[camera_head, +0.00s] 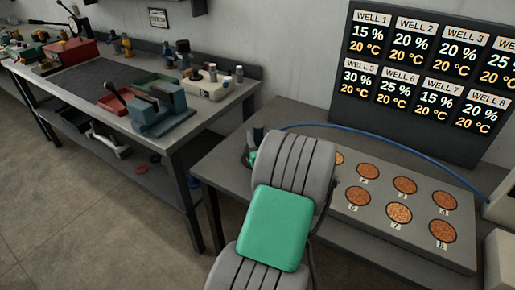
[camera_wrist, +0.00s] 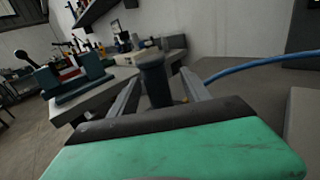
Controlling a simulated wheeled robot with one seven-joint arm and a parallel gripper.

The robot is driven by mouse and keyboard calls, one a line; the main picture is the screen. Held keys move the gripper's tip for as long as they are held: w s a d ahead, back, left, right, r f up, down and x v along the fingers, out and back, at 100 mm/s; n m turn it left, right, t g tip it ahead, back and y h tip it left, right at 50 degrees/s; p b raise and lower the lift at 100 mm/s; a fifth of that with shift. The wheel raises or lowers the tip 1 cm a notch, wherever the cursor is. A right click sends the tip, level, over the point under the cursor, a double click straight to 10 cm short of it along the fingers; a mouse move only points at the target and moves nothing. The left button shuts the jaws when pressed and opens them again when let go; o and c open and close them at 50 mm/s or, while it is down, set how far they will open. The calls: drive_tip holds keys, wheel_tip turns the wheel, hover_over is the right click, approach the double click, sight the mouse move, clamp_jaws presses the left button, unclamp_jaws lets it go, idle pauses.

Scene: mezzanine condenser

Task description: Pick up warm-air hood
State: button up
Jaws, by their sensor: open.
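A dark upright post with a wider cap (camera_wrist: 154,72) stands between the two fingers of my gripper (camera_wrist: 160,76) in the wrist view; it looks like the handle of the warm-air hood. The fingers are open on either side of it, and I see no clear contact. In the head view a small dark top (camera_head: 258,134) shows just past my arm, probably the same post. My arm hides the rest of it and most of the gripper. The lower part of the hood is hidden in both views.
A plate with numbered copper-coloured wells (camera_head: 372,222) lies on the table at right. A blue hose (camera_head: 400,148) arches behind it. A board of well readings (camera_head: 430,75) stands behind. A workbench at left holds a blue-grey vise (camera_head: 158,108) and red trays.

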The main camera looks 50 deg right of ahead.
drive_tip(key=x, duration=0.4)
drive_tip(key=shift+w+a+p, duration=0.1)
drive_tip(key=shift+w+p, duration=0.1)
drive_tip(key=shift+p, duration=0.1)
drive_tip(key=shift+r, duration=0.1)
drive_tip(key=shift+c, duration=0.4)
clamp_jaws()
idle(0.5)
